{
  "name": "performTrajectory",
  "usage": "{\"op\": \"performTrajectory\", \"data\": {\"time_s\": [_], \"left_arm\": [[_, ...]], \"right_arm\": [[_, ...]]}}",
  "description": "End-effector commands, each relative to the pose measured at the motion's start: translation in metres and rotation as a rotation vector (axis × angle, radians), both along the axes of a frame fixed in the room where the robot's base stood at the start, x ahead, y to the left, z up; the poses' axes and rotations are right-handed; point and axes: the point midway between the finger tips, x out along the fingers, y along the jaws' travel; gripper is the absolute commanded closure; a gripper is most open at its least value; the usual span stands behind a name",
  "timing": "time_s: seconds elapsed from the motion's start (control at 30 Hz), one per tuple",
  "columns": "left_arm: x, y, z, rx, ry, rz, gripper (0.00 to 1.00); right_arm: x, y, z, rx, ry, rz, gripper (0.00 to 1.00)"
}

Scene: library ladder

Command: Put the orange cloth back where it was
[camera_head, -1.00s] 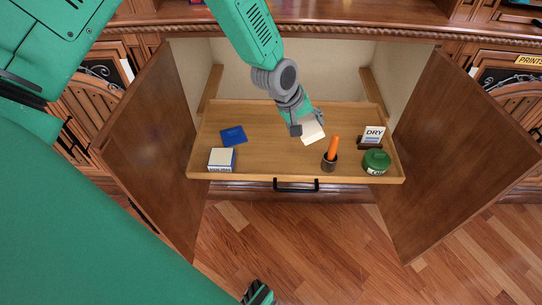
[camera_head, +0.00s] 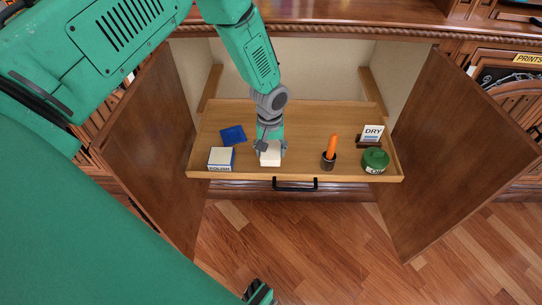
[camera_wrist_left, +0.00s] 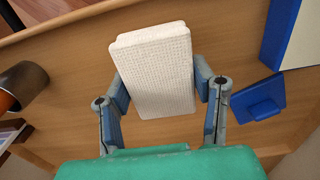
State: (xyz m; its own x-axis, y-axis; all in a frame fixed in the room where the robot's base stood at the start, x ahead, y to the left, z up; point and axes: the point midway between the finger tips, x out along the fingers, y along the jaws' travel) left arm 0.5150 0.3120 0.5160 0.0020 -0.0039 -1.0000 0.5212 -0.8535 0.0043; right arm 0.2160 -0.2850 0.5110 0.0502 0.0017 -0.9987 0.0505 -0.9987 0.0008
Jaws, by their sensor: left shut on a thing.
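No orange cloth shows in either view. My left gripper (camera_head: 270,147) is shut on a cream-white, textured, folded-looking block (camera_head: 270,159), over the front middle of the open drawer (camera_head: 300,112). In the left wrist view the white block (camera_wrist_left: 155,75) sits between the two fingers, its long side pointing away from the palm. I cannot tell whether it touches the drawer floor. The only orange thing is an upright orange stick (camera_head: 332,146) in a dark cup (camera_head: 328,163), to the right of the gripper.
A blue pad (camera_head: 233,134) and a white-and-blue polish box (camera_head: 221,158) lie left in the drawer. A green tin (camera_head: 376,160) and a DRY card (camera_head: 373,134) stand right. Open cabinet doors (camera_head: 150,155) (camera_head: 455,150) flank the drawer.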

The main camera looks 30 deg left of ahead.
Motion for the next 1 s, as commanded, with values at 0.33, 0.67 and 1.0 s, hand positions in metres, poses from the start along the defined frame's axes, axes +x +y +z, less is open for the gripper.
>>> {"op": "performTrajectory", "data": {"time_s": [0.33,0.67,1.0], "left_arm": [[-0.001,0.0,-0.02,0.001,0.002,0.002,0.43],[-0.001,0.0,-0.019,0.0,0.001,0.002,0.29],[0.0,0.0,0.03,0.0,-0.002,0.003,0.29]], "right_arm": [[0.0,0.001,-0.007,0.001,0.0,0.001,0.48],[0.0,0.0,-0.007,0.0,0.0,0.001,0.48],[0.0,0.0,0.01,0.001,0.0,0.001,0.48]]}}
